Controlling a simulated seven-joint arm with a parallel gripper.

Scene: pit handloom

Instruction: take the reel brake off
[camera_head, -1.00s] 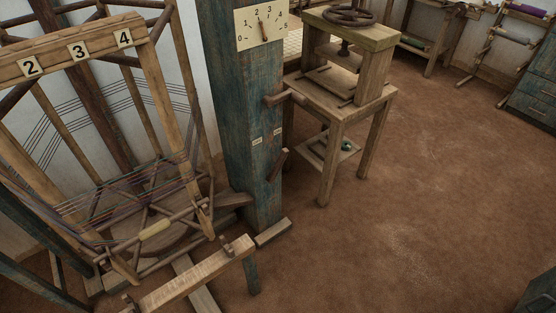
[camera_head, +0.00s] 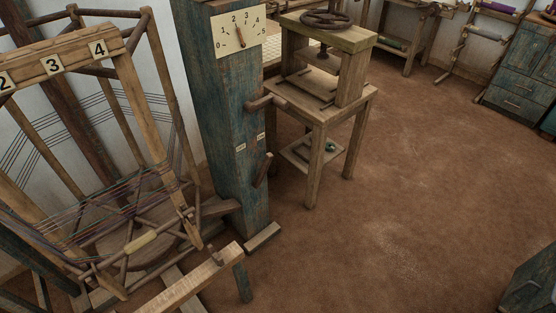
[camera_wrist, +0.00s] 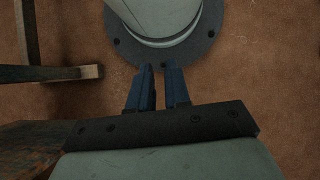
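A blue-green wooden post (camera_head: 228,105) stands beside the reel (camera_head: 127,148), a tall wooden frame wound with coloured threads. Low on the post is a short dark, tilted lever (camera_head: 263,170), near two small label plates (camera_head: 240,147) too small to read. A thicker wooden peg (camera_head: 266,102) sticks out higher up. I cannot tell for certain which of these is the reel brake. My gripper (camera_wrist: 160,68) shows only in the wrist view. Its two blue fingers are apart with nothing between them, above brown floor. No lever shows in that view.
A numbered dial (camera_head: 238,31) is on the post's top, its pointer near 2. A wooden stand with a screw press (camera_head: 325,100) is just right of the post. A wooden beam (camera_head: 192,283) lies in front of the reel. The floor (camera_head: 400,190) at right is clear.

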